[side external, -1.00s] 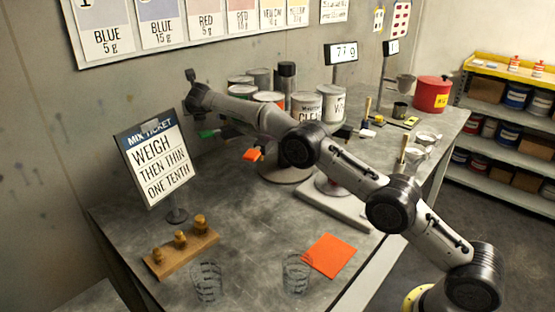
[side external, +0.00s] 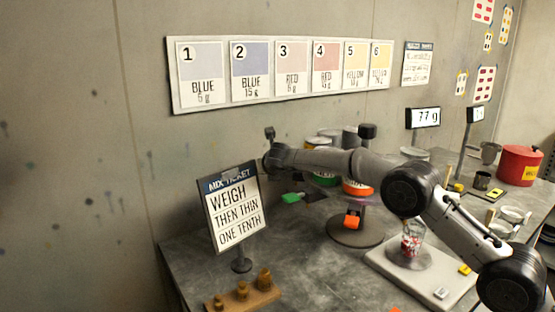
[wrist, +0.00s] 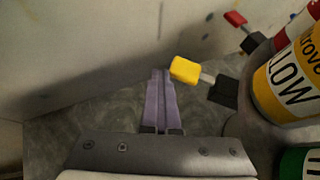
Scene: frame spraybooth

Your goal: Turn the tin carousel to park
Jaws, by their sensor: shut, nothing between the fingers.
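The tin carousel stands on a round dark base (side external: 355,230) on the bench, partly hidden behind my arm. Its tins include an orange-banded tin (side external: 357,187) and a green-banded tin (side external: 325,179). An orange tab (side external: 352,220) sticks out low at its front and a green tab (side external: 291,198) at its left. In the wrist view, a yellow tab (wrist: 184,69) on a dark mount is just right of my fingertips, and a yellow tin (wrist: 290,80) is farther right. My gripper (wrist: 161,73) is shut and empty; contact with the yellow tab cannot be told.
A red tab (wrist: 235,18) shows beyond the yellow one. The mix ticket stand (side external: 238,210) is left of the carousel, with brass weights on a wooden block (side external: 243,300) in front. A scale (side external: 425,275) bearing a glass is at right. The wall (side external: 90,150) rises behind.

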